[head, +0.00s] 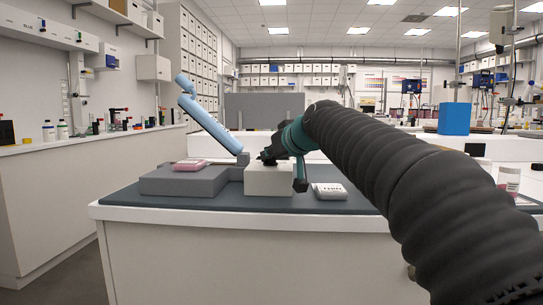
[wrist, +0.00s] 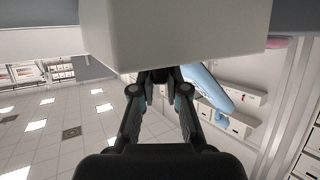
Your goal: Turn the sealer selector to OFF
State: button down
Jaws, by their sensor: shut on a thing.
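The sealer has a grey base (head: 185,181) and a raised light blue arm (head: 210,128), also in the wrist view (wrist: 208,90). Right of the base stands a white control box (head: 268,181); its pale side fills the top of the wrist view (wrist: 175,32). My gripper (head: 267,158) reaches in from the right, low over the box's top. In the wrist view its fingers (wrist: 160,76) close together at the box's edge, shut on a dark part, the selector. The selector is mostly hidden by the fingers, so its setting and marks cannot be read.
A pink packet (head: 191,165) lies on the grey base. A white packet (head: 330,190) lies right of the box on the dark mat (head: 240,204). The raised blue arm stands close left of my gripper. The mat's front strip is clear.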

jog(key=shift+w+d+f+n+g+y+b, duration=0.2)
jog(key=shift+f+n+g+y+b, duration=0.35)
jog(key=shift+b, duration=0.4)
jog(key=shift+a+r+n+g+y+b, duration=0.1)
jog(key=shift+r+n+g+y+b, duration=0.05)
jog(key=shift+n+g+y, duration=0.45)
jog(key=shift+r+n+g+y+b, duration=0.15)
jog(key=shift+n+g+y, duration=0.2)
jog(key=shift+n+y, duration=0.3)
jog(key=shift+s, duration=0.1)
jog(key=c, duration=1.2)
grip_release()
jog(key=shift+r, duration=0.1)
jog(key=shift+s+d+r, duration=0.15)
jog(key=shift+d, duration=0.1)
jog(key=v, duration=1.1)
jog(key=shift+s, duration=0.15)
